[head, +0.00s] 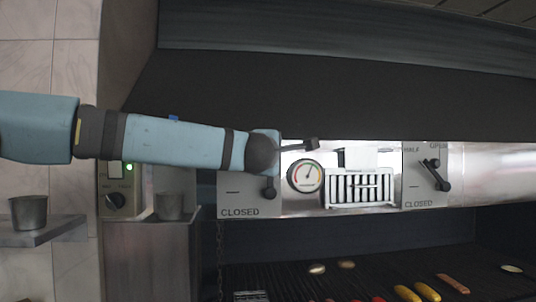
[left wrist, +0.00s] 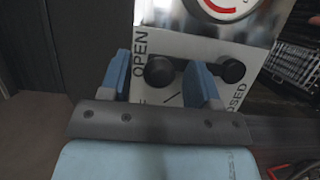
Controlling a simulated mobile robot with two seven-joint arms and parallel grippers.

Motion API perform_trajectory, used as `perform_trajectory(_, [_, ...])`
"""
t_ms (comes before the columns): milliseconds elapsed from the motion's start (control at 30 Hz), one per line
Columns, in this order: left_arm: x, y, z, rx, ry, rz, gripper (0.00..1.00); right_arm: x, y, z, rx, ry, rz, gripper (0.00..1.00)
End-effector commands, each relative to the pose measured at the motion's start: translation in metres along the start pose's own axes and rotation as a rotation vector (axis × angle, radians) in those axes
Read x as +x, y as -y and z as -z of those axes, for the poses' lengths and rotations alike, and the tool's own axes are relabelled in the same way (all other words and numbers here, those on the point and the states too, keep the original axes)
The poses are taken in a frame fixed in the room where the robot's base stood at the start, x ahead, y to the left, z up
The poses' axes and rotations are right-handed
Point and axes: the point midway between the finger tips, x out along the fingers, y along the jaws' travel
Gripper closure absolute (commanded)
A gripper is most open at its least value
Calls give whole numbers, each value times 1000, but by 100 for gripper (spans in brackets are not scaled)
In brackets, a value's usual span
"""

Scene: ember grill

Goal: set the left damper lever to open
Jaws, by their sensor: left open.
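The left damper lever has a black hub (left wrist: 158,70) and a round black knob (left wrist: 232,70) in the left wrist view. Its knob points towards the CLOSED end of its plate (left wrist: 150,100), away from the OPEN lettering.
A round gauge (head: 305,176) and a slotted vent (head: 360,189) sit right of the plate. The right damper lever (head: 436,175) is further right. Below is a grill grate (head: 380,275) with food. Metal cups (head: 29,212) stand at the left.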

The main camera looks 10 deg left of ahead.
Motion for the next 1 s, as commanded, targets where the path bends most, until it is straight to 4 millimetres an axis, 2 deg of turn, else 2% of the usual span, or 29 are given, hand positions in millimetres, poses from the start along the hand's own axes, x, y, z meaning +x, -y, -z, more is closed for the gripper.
perform_trajectory(400, [-88, 1, -1, 1, 2, -3, 44, 10, -1, -18, -38, -6, 16, 62])
perform_trajectory(533, [-111, 1, -1, 1, 2, -3, 44, 13, 0, -21, -35, -5, 18, 62])
perform_trajectory(700, [-128, 0, -2, 1, 3, -2, 44, 14, 2, -23, -31, -5, 20, 62])
perform_trajectory(1000, [-131, -1, -1, 1, 1, -2, 44, 15, 2, -20, -31, -9, 20, 62])
